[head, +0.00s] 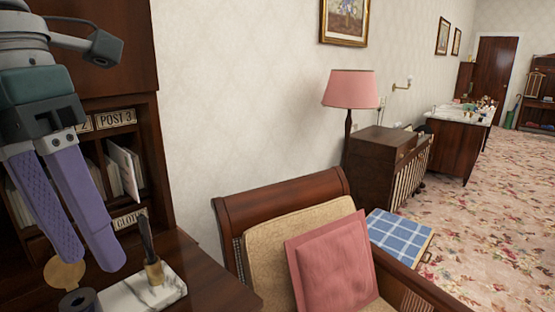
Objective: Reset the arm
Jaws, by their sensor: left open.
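My left gripper (92,260) hangs at the left of the head view, its two purple fingers pointing down. The fingers stand apart with a gap between them, and I see nothing held there. It is in front of a dark wooden desk unit (205,275) with labelled pigeonholes holding papers. A white marble pen stand (160,290) with a dark upright pen is right of the fingertips. A round tan object (65,272) and a dark roll-like object (78,300) show below the fingers. I cannot tell whether the fingers touch anything. My right gripper is not in view.
A wooden armchair (280,195) with a pink cushion (333,262) stands right of the desk. Behind it are a blue checked-top stool (400,236), a wooden cabinet (378,165) and a pink lamp (351,89). Floral carpet (500,215) lies open at the right.

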